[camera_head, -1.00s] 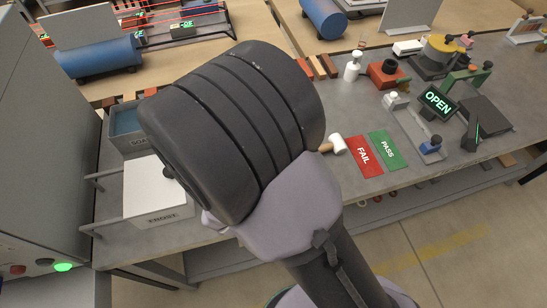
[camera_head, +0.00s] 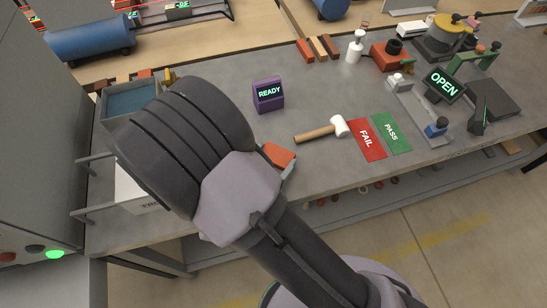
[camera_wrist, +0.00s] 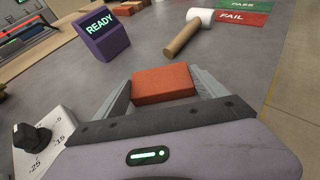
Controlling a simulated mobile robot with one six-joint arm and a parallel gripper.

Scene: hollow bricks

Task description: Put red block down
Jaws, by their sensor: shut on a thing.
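The red block (camera_wrist: 163,80) is an orange-red brick lying crosswise between the two grey fingers of my gripper (camera_wrist: 163,88) in the wrist view. The fingers are shut on its two ends. In the head view the block (camera_head: 278,154) shows only in part beside my arm, which hides most of my gripper. It is over the front part of the grey bench (camera_head: 221,97), left of the mallet. I cannot tell whether its underside touches the bench.
A purple READY display (camera_head: 268,94) stands behind the block. A mallet (camera_head: 319,132) lies to the right, beside the red FAIL mat (camera_head: 366,139) and green PASS mat (camera_head: 391,132). A white box (camera_head: 135,190) is at the left. Several bricks (camera_head: 319,47) lie at the back.

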